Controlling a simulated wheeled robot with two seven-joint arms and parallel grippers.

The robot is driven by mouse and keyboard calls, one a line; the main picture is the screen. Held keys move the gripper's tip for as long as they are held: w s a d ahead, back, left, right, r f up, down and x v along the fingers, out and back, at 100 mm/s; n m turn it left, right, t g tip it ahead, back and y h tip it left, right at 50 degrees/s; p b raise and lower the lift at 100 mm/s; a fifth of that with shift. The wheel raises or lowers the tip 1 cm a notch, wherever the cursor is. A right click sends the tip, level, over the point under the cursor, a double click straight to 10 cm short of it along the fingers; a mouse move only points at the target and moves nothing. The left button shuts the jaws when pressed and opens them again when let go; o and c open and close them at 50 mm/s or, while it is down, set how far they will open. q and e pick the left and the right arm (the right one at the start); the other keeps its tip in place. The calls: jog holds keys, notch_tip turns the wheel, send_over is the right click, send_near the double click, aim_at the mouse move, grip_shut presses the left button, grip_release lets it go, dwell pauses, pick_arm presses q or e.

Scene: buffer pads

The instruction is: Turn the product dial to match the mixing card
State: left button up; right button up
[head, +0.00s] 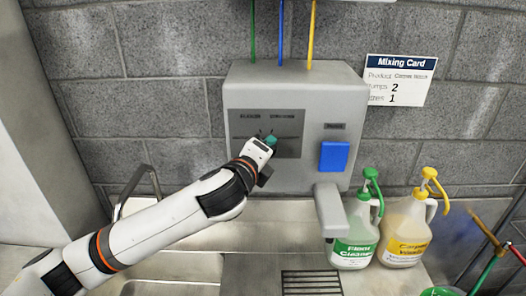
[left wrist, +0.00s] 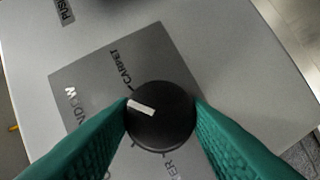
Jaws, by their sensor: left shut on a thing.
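The black round product dial (left wrist: 168,128) sits on a dark label plate (left wrist: 78,82) in the left wrist view. My left gripper (left wrist: 161,108) has its green fingers shut on opposite sides of the dial. The dial's white pointer aims to the upper left, between the CARPET label (left wrist: 120,66) and the partly cut "NDOW" label (left wrist: 73,108). Another label below is mostly hidden by the fingers. In the head view my left gripper (head: 270,141) covers the dial on the grey dispenser (head: 290,85). The mixing card (head: 401,80) shows a product beginning like "Carpet", blurred, with pumps 2. My right gripper is not in view.
A blue push button (head: 334,157) is right of the dial plate, with a grey spout (head: 330,212) below. A green-capped jug (head: 354,240) and a yellow-capped jug (head: 404,232) stand at the right. A dark drain grate (head: 311,284) lies in front.

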pick_arm(q)
jog(key=shift+m+g+y, duration=0.4)
jog(key=shift+m+y, duration=0.1)
jog(key=shift+m, duration=0.7)
jog(key=shift+d, duration=0.1)
jog(key=o, duration=1)
jog(key=shift+c, duration=0.2)
jog(key=b+v, duration=0.4)
jog(key=v, duration=0.8)
